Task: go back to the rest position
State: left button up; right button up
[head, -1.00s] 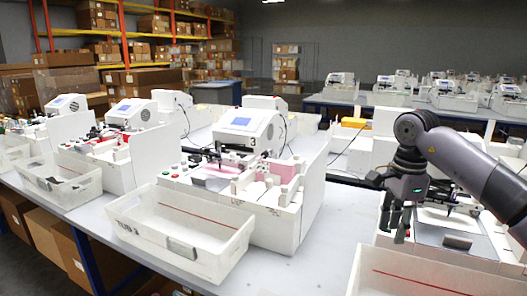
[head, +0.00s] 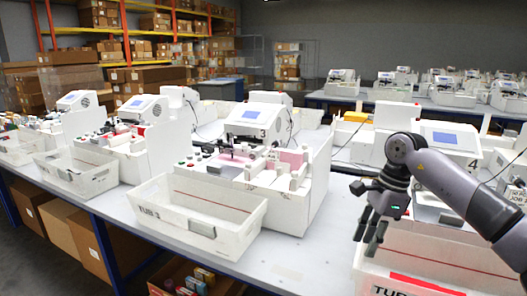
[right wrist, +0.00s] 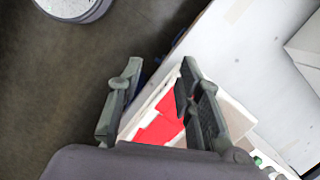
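My right gripper (head: 367,240) hangs fingers down above the front edge of the work table (head: 290,266), beside pen plotter 4. In the right wrist view its two fingers (right wrist: 158,72) are apart with nothing between them, so it is open and empty. Below and past the fingers is a white tub with red pieces (right wrist: 160,128) inside. My right arm comes in from the right in the head view. My left gripper is not in view.
Plotter 3 (head: 252,122) and its white tub (head: 190,215) stand left of my right gripper. Plotter 4 (head: 440,137) is behind my arm. A labelled tub (head: 385,284) is under the gripper at the front right. Bare tabletop lies between the tubs.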

jog(key=w+a+f+m+t+y, duration=0.2)
jog(key=w+a+f+m+y, duration=0.1)
jog(key=a+f+m+y, duration=1.15)
jog(key=s+d+f+m+t+h, duration=0.15)
jog(key=f+m+t+h, duration=0.3)
jog(key=f+m, duration=0.6)
jog(key=s+d+f+m+t+h, duration=0.1)
jog(key=d+f+m+t+h, duration=0.15)
jog(key=f+m+t, duration=0.75)
jog(key=s+d+f+m+g+h, duration=0.4)
jog(key=s+f, duration=0.6)
jog(key=f, duration=0.2)
jog(key=s+d+f+m+g+h, duration=0.4)
jog(key=s+f, duration=0.6)
jog(key=f, duration=0.3)
jog(key=s+f+m+g, duration=0.2)
jog(key=s+f, duration=0.1)
jog(key=s, duration=0.8)
jog(key=s+d+f+m+g+h, duration=0.1)
jog(key=s+f+m+g, duration=0.2)
jog(key=s, duration=0.8)
jog(key=s+d+f+m+g+h, duration=0.1)
jog(key=s+f+m+g, duration=0.1)
jog(key=s, duration=0.9)
notch_tip(320, 180, down, 2)
jog(key=shift+f+m, duration=0.15)
jog(key=shift+m, duration=0.45)
jog(key=shift+w, duration=0.1)
